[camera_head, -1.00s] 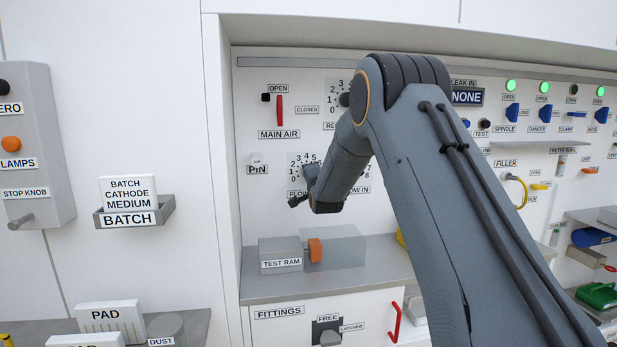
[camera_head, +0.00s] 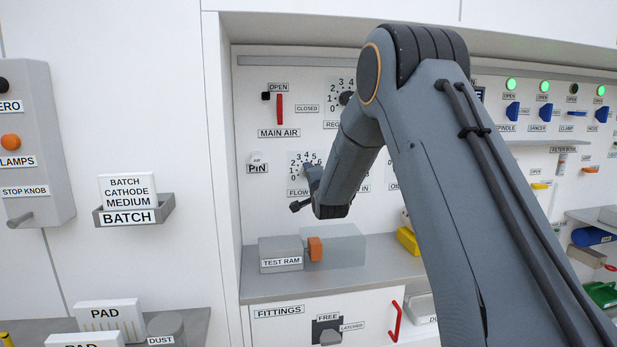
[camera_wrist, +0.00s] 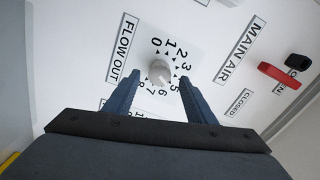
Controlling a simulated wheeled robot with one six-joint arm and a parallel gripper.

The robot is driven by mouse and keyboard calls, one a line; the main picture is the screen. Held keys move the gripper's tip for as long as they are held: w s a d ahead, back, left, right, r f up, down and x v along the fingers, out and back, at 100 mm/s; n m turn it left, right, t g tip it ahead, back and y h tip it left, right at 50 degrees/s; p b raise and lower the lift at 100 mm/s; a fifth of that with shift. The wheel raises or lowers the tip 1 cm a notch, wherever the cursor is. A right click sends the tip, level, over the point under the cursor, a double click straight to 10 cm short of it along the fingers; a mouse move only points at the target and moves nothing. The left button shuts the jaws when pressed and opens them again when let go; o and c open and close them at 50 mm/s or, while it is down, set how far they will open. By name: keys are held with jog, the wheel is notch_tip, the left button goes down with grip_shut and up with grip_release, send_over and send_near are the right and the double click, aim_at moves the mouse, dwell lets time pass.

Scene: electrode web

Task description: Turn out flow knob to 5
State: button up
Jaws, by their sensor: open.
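The flow out knob (camera_wrist: 159,72) is a small pale round knob on a white dial plate numbered from 0 to 8, with a FLOW OUT label (camera_wrist: 122,48) beside it. In the wrist view it sits between the two blue-grey fingers of my gripper (camera_wrist: 159,77). The fingers are open, one on each side, and do not visibly touch the knob. I cannot make out which number the knob points to. In the head view my gripper (camera_head: 305,189) is in front of the flow out dial (camera_head: 296,163) and hides the knob and the lower dial.
The regulator dial (camera_head: 338,92) and red main air lever (camera_head: 279,108) are above. Below, the test ram (camera_head: 281,257) with its orange part (camera_head: 315,248) stands on the shelf. My arm hides the flow in dial. A yellow block (camera_head: 408,240) lies on the shelf to the right.

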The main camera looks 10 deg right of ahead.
jog(key=shift+s, duration=1.8)
